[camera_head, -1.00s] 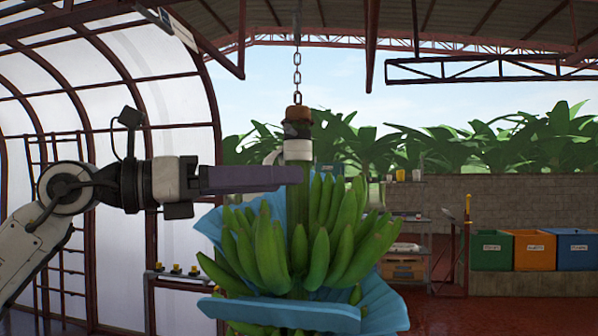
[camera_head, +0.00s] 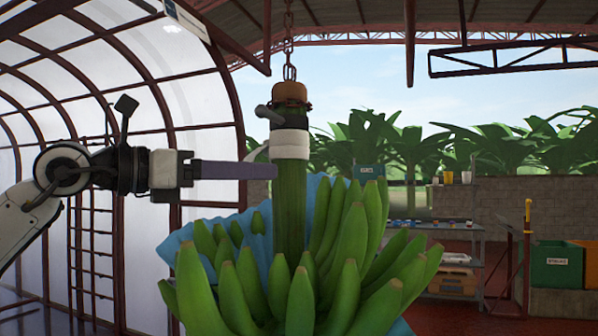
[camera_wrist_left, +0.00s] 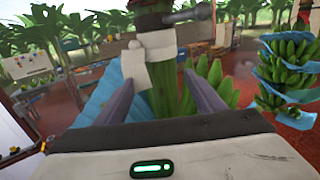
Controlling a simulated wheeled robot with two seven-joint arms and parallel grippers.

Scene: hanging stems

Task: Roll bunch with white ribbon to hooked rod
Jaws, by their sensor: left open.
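The bunch of green bananas (camera_head: 345,255) hangs by its thick green stem (camera_head: 290,205) from a chain, with blue sheeting around it. The white ribbon (camera_head: 289,145) is wrapped round the upper stem, just below a dark band. In the left wrist view the ribbon (camera_wrist_left: 157,43) has a loose white flap hanging down. My left gripper (camera_head: 272,170) is level just below the ribbon, its visible fingertip at the stem's left edge. In the left wrist view its open fingers (camera_wrist_left: 160,82) stand either side of the stem. I cannot pick out the hooked rod with certainty. My right gripper is out of view.
Another banana bunch (camera_wrist_left: 290,62) with blue sheets hangs at the right of the left wrist view. A metal shelf (camera_head: 455,240), a yellow-topped post (camera_head: 527,230) and a green bin (camera_head: 557,265) stand behind at the right. A curved translucent wall is at the left.

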